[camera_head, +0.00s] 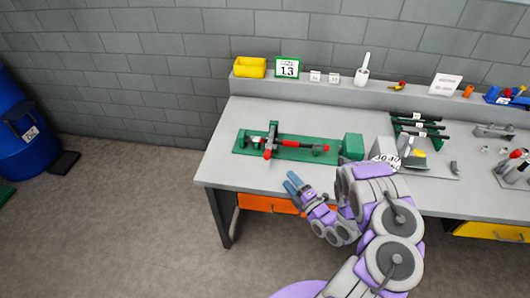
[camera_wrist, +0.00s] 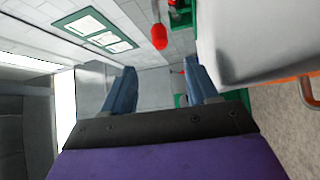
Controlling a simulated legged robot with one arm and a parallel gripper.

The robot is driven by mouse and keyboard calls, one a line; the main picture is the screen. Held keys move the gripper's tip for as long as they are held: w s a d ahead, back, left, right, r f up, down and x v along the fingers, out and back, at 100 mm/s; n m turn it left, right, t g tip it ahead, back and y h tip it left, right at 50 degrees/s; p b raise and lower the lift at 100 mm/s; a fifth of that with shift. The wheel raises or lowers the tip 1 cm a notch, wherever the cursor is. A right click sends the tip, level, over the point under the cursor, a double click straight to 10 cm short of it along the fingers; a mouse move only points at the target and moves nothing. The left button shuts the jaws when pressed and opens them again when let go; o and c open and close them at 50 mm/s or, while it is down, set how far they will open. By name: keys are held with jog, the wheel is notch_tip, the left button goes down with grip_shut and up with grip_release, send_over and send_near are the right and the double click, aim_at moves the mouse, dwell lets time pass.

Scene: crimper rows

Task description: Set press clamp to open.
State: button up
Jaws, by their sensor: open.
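The press clamp (camera_head: 288,149) is a green base plate with a green block at its right end, on the left part of the workbench. A lever with red ends stands at its left, and a red grip lies along the plate. My gripper (camera_head: 294,184) is in front of the bench's front edge, just below the clamp in the picture, and does not touch it. In the wrist view my gripper (camera_wrist: 162,88) has its two blue fingers apart with nothing held. A red knob (camera_wrist: 159,37) of the clamp shows beyond the fingers, with green parts beside it.
The grey workbench (camera_head: 222,168) has an orange drawer (camera_head: 265,203) below. A yellow bin (camera_head: 250,67) and a "13" sign (camera_head: 287,68) stand on the back ledge. Black-handled tools (camera_head: 418,124) lie right of the clamp. A blue barrel (camera_head: 22,130) stands far left.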

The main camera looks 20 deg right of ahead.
aim_at(265, 152)
jog(key=b+x, duration=0.3)
jog(key=x, duration=1.4)
jog(key=shift+d, duration=0.15)
grip_shut()
